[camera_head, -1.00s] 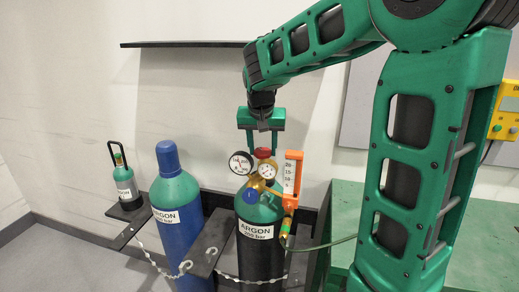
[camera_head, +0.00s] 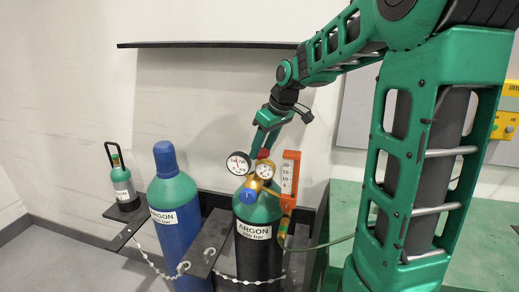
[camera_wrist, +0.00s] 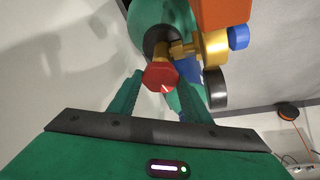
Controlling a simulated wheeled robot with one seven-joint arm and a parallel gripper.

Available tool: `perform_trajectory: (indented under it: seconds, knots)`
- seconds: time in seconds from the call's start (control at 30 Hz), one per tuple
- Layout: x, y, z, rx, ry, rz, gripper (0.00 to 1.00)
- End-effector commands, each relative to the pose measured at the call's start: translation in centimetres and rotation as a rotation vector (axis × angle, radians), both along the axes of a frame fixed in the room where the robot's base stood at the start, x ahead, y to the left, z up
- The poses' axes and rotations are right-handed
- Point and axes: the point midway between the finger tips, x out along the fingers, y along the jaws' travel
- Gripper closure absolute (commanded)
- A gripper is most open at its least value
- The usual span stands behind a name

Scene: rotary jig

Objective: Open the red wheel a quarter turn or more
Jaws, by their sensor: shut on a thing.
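The red wheel (camera_head: 263,153) sits on top of the brass regulator (camera_head: 257,183) on the black argon cylinder (camera_head: 258,246) with a green shoulder. It also shows in the wrist view as a red faceted knob (camera_wrist: 160,75) with a small pale mark on its near edge. My gripper (camera_head: 260,149) comes in tilted from the upper right and is shut on the red wheel. In the wrist view, its green fingers (camera_wrist: 161,82) lie on either side of the wheel. The exact contact is partly hidden in the head view.
Two dial gauges (camera_head: 239,163) and an orange flow scale (camera_head: 289,172) crowd the wheel. A blue argon cylinder (camera_head: 175,215) and a small green bottle (camera_head: 122,185) stand to the left. A dark shelf (camera_head: 210,45) runs along the wall above.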

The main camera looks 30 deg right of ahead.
Motion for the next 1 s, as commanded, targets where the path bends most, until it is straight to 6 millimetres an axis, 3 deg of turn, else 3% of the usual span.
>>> perform_trajectory:
  seconds: [0.5,1.0]
  knots:
    - [0.42,-0.38,0.26,-0.003,-0.009,0.335,0.78]
    - [0.42,-0.41,0.23,-0.003,-0.008,0.397,0.78]
